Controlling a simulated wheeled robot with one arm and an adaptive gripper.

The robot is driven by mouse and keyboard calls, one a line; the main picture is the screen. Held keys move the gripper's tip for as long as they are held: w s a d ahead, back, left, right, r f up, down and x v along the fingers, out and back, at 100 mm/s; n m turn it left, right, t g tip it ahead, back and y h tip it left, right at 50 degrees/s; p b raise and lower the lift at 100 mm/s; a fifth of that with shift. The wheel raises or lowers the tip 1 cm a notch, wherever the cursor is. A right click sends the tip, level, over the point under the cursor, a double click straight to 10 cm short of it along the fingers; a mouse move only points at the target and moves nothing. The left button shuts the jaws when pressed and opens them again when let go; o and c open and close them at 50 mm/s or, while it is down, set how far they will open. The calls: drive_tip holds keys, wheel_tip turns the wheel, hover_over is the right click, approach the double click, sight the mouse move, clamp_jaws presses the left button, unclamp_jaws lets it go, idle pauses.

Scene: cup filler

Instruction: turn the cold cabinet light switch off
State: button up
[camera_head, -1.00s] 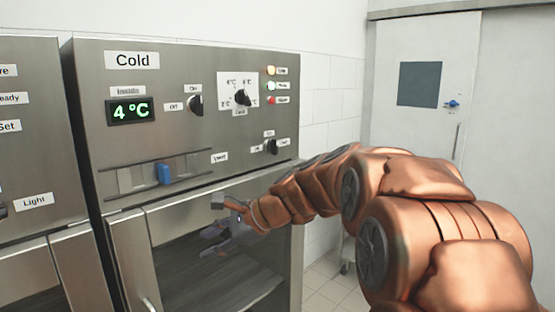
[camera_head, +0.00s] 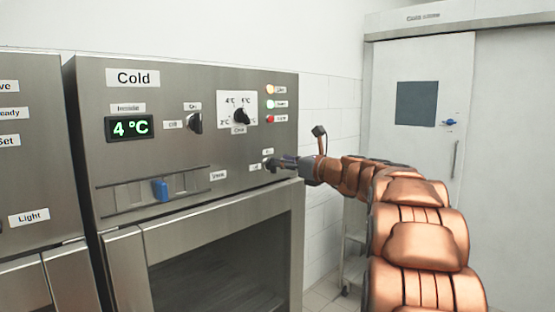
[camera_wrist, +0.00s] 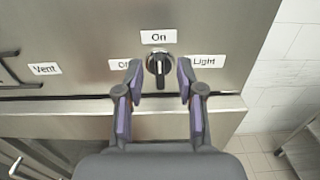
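The cold cabinet (camera_head: 185,95) has a steel front panel with a "Cold" label and a lit green 4 °C display. Its light switch, a black rotary knob (camera_wrist: 160,66), sits between the "On" label above, the "Off" label at left and the "Light" label at right. The knob's pale pointer line looks upright, in line with "On". My gripper (camera_wrist: 158,82) is open, with one finger on each side of the knob in the wrist view. I cannot tell whether the fingers touch it. In the head view the gripper (camera_head: 287,162) partly hides the knob (camera_head: 270,164).
Another black knob (camera_head: 195,122), a temperature dial (camera_head: 241,116), indicator lamps (camera_head: 270,104) and a blue vent slider (camera_head: 160,190) share the panel. Another cabinet (camera_head: 30,150) stands at left. A door (camera_head: 420,140) and a shelf cart (camera_head: 354,250) are at right.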

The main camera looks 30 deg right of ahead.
drive_tip(key=shift+x, duration=1.5)
drive_tip(key=shift+c, duration=0.4)
clamp_jaws()
